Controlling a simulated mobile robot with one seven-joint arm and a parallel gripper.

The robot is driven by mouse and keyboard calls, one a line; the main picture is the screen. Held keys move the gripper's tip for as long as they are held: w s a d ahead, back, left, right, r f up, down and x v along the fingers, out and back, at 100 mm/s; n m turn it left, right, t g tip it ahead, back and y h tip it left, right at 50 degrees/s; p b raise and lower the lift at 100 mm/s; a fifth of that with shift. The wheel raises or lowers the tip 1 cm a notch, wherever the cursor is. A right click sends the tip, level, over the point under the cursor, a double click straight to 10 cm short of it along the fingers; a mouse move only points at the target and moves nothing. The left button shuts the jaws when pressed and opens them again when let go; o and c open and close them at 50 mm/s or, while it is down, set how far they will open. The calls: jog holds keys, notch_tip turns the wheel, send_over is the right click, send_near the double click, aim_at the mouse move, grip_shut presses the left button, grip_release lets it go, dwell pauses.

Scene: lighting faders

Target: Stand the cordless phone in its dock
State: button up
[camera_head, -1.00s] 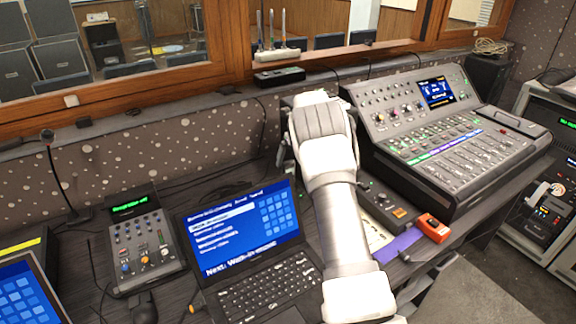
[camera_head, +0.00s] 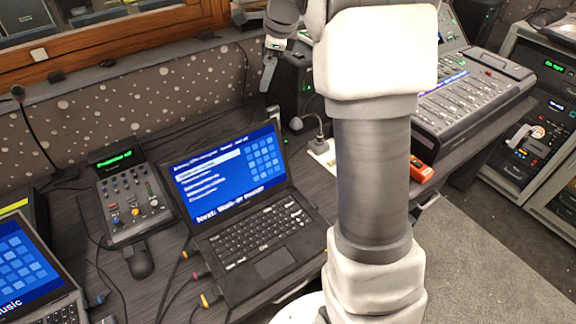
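My gripper (camera_head: 269,66) shows small in the head view, above and behind the laptop, with a grey finger-like part pointing down. Whether its fingers are apart, or hold anything, is too small to tell. My own arm covers the middle right of the view. I cannot pick out the cordless phone or its dock with certainty; they may be hidden behind my arm or too small to tell.
An open laptop (camera_head: 262,225) stands below my gripper. A small fader console (camera_head: 133,205) and a mouse (camera_head: 139,262) are left of it. A large mixing desk (camera_head: 465,100) and an orange device (camera_head: 420,170) are to the right. Cables lie along the desk's front.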

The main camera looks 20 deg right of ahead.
jog(key=s+a+r+n, duration=0.3)
jog(key=s+n, duration=0.3)
jog(key=s, duration=0.3)
jog(key=s+a+r+n, duration=0.3)
jog(key=s+a+n, duration=0.15)
jog(key=s, duration=0.45)
jog(key=s+f+n, duration=0.2)
jog(key=s+n, duration=0.4)
jog(key=s, duration=0.1)
jog(key=s+a+f+n+h, duration=0.1)
jog(key=s+f+n, duration=0.1)
jog(key=s+n, duration=0.4)
jog(key=shift+s+a+t, duration=0.25)
jog(key=shift+s+t, duration=0.15)
jog(key=shift+s, duration=0.85)
